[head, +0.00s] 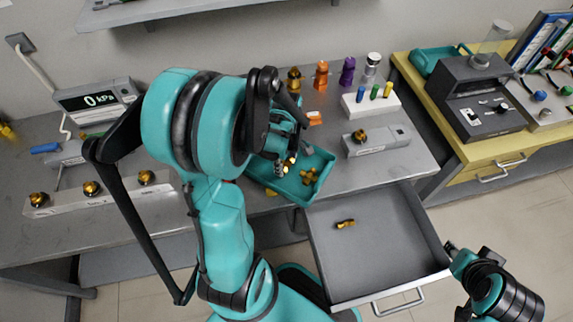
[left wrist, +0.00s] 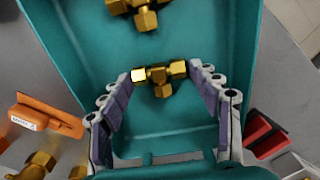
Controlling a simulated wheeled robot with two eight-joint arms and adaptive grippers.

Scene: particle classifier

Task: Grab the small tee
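The small brass tee (left wrist: 160,76) sits between the fingertips of my left gripper (left wrist: 160,72) in the left wrist view, and both its ends meet the finger pads. The left gripper (head: 283,165) points down over the teal tray (head: 322,160) in the head view, with a brass glint at its tips. A larger brass tee (left wrist: 140,12) lies in the tray near the top of the left wrist view. Other brass fittings (head: 309,176) lie in the tray. My right gripper (head: 456,250) is beside the drawer's right side, too small to read.
An open grey drawer (head: 370,255) holds a brass piece (head: 345,223). Orange (head: 321,75) and purple (head: 347,71) parts stand at the back. A white block with coloured pegs (head: 370,103) and a grey box (head: 377,142) are right of the tray.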

